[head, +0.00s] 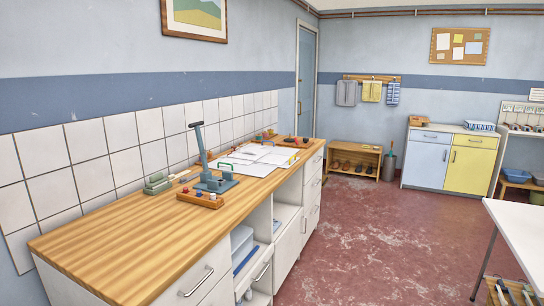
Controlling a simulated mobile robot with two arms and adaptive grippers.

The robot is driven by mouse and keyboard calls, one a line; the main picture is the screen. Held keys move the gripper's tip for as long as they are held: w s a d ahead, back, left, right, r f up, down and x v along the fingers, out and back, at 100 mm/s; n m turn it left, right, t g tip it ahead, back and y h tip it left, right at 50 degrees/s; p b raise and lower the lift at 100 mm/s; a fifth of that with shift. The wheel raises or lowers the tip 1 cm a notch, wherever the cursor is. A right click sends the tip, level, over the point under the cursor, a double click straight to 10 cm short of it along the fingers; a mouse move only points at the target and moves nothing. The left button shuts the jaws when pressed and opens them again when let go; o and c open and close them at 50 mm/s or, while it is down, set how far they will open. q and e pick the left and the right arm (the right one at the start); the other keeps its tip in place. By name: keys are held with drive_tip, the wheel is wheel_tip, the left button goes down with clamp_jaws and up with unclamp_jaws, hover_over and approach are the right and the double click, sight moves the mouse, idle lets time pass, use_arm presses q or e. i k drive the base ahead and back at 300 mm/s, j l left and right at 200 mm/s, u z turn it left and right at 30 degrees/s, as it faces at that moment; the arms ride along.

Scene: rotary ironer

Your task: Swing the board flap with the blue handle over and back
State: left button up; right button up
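I cannot make out a board flap with a blue handle in the head view. A white flat top (522,228) on thin legs is cut off by the right edge, and I cannot tell whether it belongs to the board. Neither of my grippers is in view.
A long wooden counter (130,245) runs along the left wall, with a blue-grey stand (212,182), papers (262,155) and small blocks on it. Red floor (385,245) is clear between.

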sight(280, 151)
drive_tip(key=i+l, duration=0.35)
drive_tip(key=i, duration=0.25)
drive_tip(key=i+l+u, duration=0.1)
drive_tip(key=i+l, duration=0.3)
drive_tip(key=i, duration=0.2)
